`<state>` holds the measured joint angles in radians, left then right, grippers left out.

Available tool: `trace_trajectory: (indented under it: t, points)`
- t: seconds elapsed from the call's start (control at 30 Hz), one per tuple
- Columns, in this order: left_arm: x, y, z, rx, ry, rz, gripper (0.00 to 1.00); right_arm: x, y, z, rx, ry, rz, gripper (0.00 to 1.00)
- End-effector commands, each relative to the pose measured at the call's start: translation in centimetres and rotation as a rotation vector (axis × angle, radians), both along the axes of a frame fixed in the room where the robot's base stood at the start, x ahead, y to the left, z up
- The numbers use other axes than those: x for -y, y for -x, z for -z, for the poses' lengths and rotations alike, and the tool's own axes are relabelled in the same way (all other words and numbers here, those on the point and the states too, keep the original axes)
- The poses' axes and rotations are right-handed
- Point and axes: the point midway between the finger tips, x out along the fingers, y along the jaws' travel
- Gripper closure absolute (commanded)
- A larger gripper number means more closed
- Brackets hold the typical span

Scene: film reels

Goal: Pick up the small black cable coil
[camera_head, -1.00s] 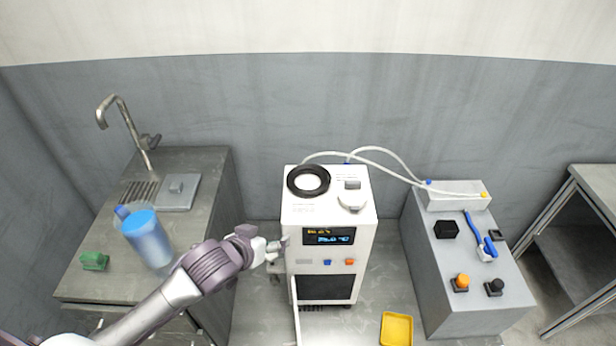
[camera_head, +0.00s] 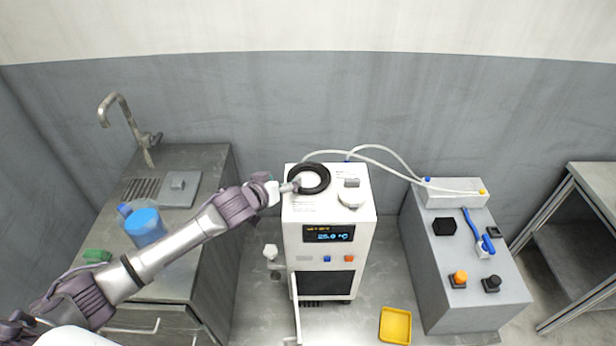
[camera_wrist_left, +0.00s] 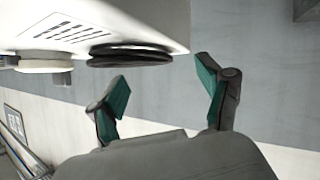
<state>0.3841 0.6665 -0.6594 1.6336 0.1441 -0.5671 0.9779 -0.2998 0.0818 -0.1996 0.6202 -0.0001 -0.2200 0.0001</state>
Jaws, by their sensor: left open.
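The small black cable coil (camera_head: 323,178) lies flat as a ring on top of the white machine (camera_head: 356,217), near its back left corner. In the left wrist view the coil (camera_wrist_left: 130,56) shows edge-on against the machine's white surface, just beyond the fingers and nearer the left one. My left gripper (camera_head: 292,184) is at the coil's left side in the head view. Its two green-padded fingers (camera_wrist_left: 163,92) stand apart with nothing between them. I cannot tell whether a finger touches the coil. My right gripper is not in view.
A white knob (camera_head: 351,196) sits beside the coil on the machine. A white hose (camera_head: 385,160) runs from behind it to the grey cabinet (camera_head: 470,285) at right. A blue jug (camera_head: 145,227) stands on the left counter. A yellow tray (camera_head: 395,326) lies in front, lower right.

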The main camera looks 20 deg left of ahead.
Motion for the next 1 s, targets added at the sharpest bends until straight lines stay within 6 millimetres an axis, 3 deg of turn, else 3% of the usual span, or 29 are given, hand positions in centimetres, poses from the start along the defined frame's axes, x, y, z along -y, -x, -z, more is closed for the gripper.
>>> trace_trajectory:
  t: [0.3, 0.6, 1.0]
  points:
    - [0.7, -3.7, 1.4, 0.001, 0.0, -0.001, 0.22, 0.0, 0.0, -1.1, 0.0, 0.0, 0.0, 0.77]
    - [0.8, -4.1, 1.7, 0.001, -0.001, 0.0, 0.22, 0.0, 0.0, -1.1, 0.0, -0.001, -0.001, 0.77]
    - [0.8, -4.0, 1.7, 0.002, 0.0, 0.002, 0.89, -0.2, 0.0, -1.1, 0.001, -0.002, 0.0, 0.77]
